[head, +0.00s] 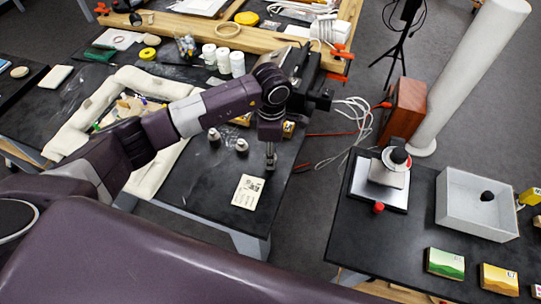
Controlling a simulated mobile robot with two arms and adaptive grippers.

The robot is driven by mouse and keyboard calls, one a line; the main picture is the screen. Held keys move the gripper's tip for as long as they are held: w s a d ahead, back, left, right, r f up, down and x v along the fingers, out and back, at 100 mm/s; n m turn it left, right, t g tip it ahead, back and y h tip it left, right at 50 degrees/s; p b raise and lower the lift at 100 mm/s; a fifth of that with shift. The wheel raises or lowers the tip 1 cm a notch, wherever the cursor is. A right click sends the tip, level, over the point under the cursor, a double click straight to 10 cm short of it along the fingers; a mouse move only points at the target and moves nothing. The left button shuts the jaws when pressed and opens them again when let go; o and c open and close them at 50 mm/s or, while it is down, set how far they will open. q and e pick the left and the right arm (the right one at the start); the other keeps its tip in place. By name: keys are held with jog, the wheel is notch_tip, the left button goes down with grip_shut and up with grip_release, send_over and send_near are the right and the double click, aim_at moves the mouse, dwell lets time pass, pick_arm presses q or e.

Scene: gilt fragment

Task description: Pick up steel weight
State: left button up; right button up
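Two small grey knobbed pieces that look like steel weights stand upright on the black table: one (214,136) and, a little nearer and to its right, another (242,147). My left gripper (270,166) points down over the table's right part, just right of the nearer weight and apart from it. Its fingers look narrow and are seen from the side, so I cannot tell whether they are open or shut. No object shows in them. My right gripper is not in view.
A printed card (248,192) lies below the gripper near the table's edge. A padded cream frame (150,82) is to the left, white jars (222,60) behind. The right table holds a scale (380,183), a grey box (476,203) and small coloured boxes (445,263). A floor gap separates the tables.

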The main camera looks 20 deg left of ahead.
pick_arm(q)
jog(key=c, duration=0.7)
jog(key=shift+c, duration=0.8)
jog(key=shift+r, duration=0.1)
